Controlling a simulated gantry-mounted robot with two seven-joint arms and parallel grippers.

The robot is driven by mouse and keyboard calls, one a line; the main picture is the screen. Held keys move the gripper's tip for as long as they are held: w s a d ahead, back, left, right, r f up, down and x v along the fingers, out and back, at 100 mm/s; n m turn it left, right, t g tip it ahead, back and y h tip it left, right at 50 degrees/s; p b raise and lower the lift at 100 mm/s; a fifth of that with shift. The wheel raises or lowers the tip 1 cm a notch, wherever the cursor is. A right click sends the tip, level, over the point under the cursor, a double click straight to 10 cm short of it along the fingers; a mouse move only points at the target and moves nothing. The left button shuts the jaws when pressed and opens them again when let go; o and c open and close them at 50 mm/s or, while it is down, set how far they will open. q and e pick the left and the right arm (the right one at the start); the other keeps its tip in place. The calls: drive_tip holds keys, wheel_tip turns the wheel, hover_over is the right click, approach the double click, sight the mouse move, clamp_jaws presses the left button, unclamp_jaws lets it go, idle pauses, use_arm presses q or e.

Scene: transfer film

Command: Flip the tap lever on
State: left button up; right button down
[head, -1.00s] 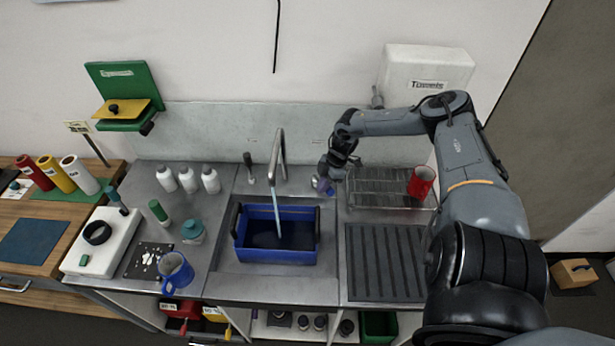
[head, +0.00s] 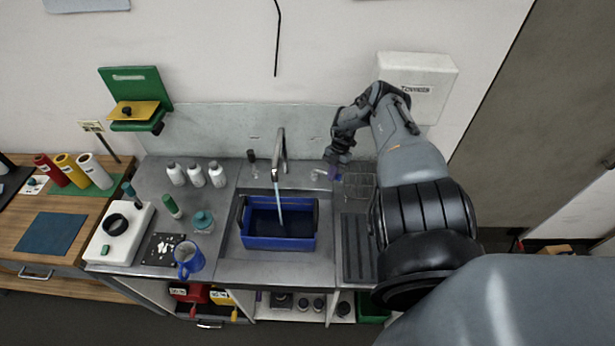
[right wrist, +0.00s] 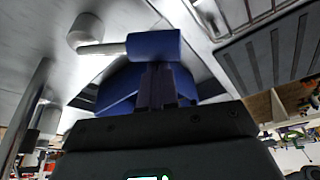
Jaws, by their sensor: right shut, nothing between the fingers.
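The tap (head: 280,150) stands behind the sink, and a pale blue stream of water (head: 278,205) falls from its spout into the blue bin (head: 280,243). The metal lever (head: 319,174) is right of the tap. In the right wrist view its round base (right wrist: 87,32), pale stem (right wrist: 103,49) and blue handle (right wrist: 153,46) show. My right gripper (head: 334,174) is at the lever's handle end. Its fingers (right wrist: 165,84) are shut with nothing between them, and their tips overlap the handle in view; I cannot tell whether they touch it. My left gripper is not in view.
A wire rack (head: 358,187) and a ribbed drainboard (head: 357,248) lie right of the sink. White bottles (head: 196,175), a blue mug (head: 189,258) and a teal jar (head: 203,221) stand on the left counter. A white towel box (head: 418,85) hangs on the wall.

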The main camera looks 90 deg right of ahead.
drive_tip(key=shift+s+d, duration=0.1)
drive_tip(key=shift+s, duration=0.05)
idle(0.4)
wheel_tip(320, 180, up, 10)
drive_tip(key=p, duration=0.8)
drive_tip(key=shift+w+a+p, duration=0.25)
drive_tip(key=shift+a+p, duration=0.05)
drive_tip(key=shift+a, duration=0.05)
drive_tip(key=shift+r, duration=0.1)
